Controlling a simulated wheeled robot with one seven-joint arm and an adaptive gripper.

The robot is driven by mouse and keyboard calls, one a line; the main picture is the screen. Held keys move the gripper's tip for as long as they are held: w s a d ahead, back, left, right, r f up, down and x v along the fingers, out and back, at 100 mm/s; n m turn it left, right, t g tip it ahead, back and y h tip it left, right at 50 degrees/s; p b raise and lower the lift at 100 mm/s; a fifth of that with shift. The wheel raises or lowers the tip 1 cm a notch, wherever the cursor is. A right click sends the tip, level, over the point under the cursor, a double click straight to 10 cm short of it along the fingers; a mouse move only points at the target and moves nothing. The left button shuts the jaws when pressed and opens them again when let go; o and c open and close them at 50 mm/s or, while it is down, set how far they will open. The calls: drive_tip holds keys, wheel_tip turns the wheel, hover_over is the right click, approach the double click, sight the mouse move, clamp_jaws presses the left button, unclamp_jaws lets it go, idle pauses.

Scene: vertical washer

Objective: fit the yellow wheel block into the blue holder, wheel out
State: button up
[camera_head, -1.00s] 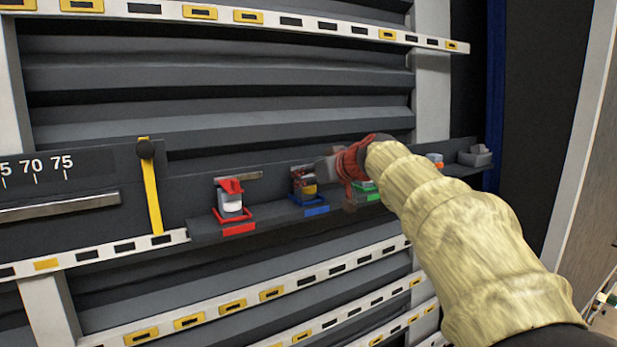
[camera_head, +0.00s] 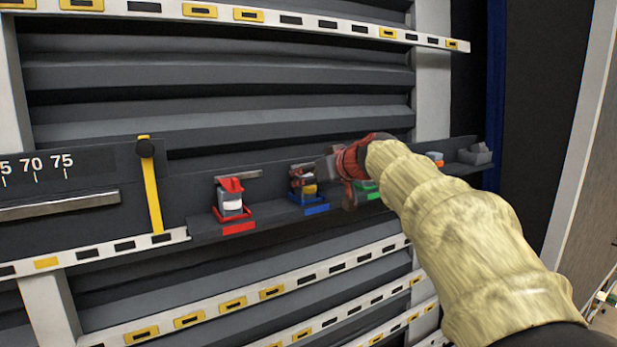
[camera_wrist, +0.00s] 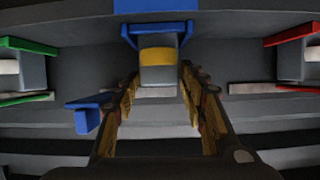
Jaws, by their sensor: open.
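The yellow wheel block (camera_wrist: 158,56), grey with a yellow band, sits at the blue holder (camera_wrist: 158,19) in the wrist view. The holder's blue bracket lies around its far end. In the head view the yellow of the block (camera_head: 309,189) shows just above the blue holder (camera_head: 316,209). My gripper (camera_wrist: 159,76) is open, with one finger on each side of the block. I cannot tell whether either finger touches it. In the head view my gripper (camera_head: 318,172) reaches in from the right and partly hides the block. Which way the wheel faces is unclear.
A red holder with its block (camera_head: 232,211) stands to the left on the same shelf, and a green holder (camera_head: 367,190) to the right, close under my wrist. A separate blue piece (camera_wrist: 92,104) lies beside the left finger in the wrist view. The shelf's back wall (camera_head: 270,178) rises behind.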

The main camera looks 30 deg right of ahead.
drive_tip(key=b+v, duration=0.2)
drive_tip(key=v, duration=1)
drive_tip(key=s+a+f+g+y, duration=0.1)
drive_tip(key=s+a+f+g, duration=0.1)
drive_tip(key=s+a+f, duration=0.4)
drive_tip(key=s+a+f+g, duration=0.2)
drive_tip(key=s+a+f, duration=0.1)
drive_tip(key=a+f, duration=0.6)
drive_tip(key=s+a+f+g, duration=0.2)
drive_tip(key=s+f, duration=0.7)
drive_tip(key=f, duration=0.2)
drive_tip(key=s+a+f+g+h, duration=0.1)
drive_tip(key=s+a+f, duration=0.1)
drive_tip(key=s+f, duration=0.7)
wheel_tip(320, 180, down, 3)
drive_tip(key=shift+a+r+g, duration=0.2)
drive_tip(key=shift+a+g, duration=0.15)
drive_tip(key=shift+g, duration=0.05)
drive_tip(key=shift+b, duration=0.3)
